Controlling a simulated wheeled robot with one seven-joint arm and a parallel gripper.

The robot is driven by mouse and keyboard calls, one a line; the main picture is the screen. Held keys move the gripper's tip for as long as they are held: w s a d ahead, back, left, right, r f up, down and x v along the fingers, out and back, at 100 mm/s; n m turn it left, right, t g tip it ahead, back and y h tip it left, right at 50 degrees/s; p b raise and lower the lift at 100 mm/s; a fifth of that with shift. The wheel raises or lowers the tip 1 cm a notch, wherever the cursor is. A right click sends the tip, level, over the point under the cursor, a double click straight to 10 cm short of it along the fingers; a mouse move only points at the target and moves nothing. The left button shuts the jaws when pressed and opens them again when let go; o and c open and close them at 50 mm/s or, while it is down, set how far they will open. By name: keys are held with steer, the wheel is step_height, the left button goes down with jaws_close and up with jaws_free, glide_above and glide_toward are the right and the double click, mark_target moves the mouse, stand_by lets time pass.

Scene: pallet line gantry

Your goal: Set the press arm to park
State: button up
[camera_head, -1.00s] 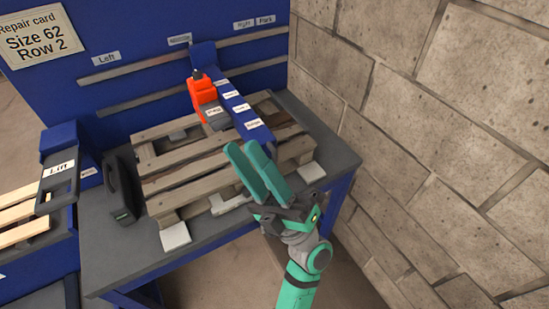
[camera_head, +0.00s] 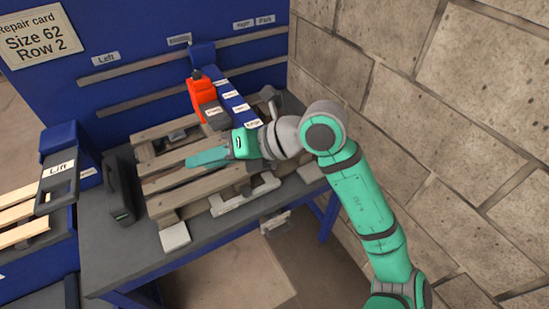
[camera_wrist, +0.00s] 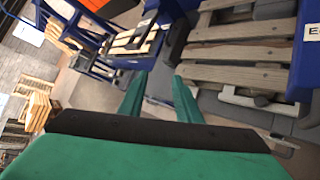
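The press arm (camera_head: 232,92) is a blue beam with white labels. It juts out from the blue back panel over the pallet (camera_head: 190,187), with an orange-red head (camera_head: 203,92) on its left side. Its rear bracket is at the rail, just right of the middle label (camera_head: 180,40) and left of the Right and Park labels (camera_head: 265,20). My gripper (camera_head: 192,160) is above the pallet, pointing left, in front of the beam's near end and apparently apart from it. In the wrist view, my gripper's (camera_wrist: 158,76) two green fingers are spread with nothing between them.
The pallet lies on a grey-topped bench (camera_head: 110,255). A dark upright handle-like object (camera_head: 120,187) stands left of it. A Lift-labelled lever (camera_head: 58,180) is farther left. A stone wall (camera_head: 460,90) closes the right side. A repair card (camera_head: 38,35) reads Size 62, Row 2.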

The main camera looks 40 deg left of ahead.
steer(key=w+d+f+t+h, duration=0.3)
steer(key=w+t+h, duration=0.1)
steer(key=w, duration=0.3)
steer(key=m+t+h, duration=0.2)
steer(key=t+h, duration=0.1)
steer(key=t, duration=0.1)
glide_toward(275, 164)
steer(key=x, duration=0.9)
steer(key=shift+w+a+r, duration=0.15)
steer(key=shift+w+a, duration=0.2)
steer(key=shift+a, duration=0.05)
jaws_close()
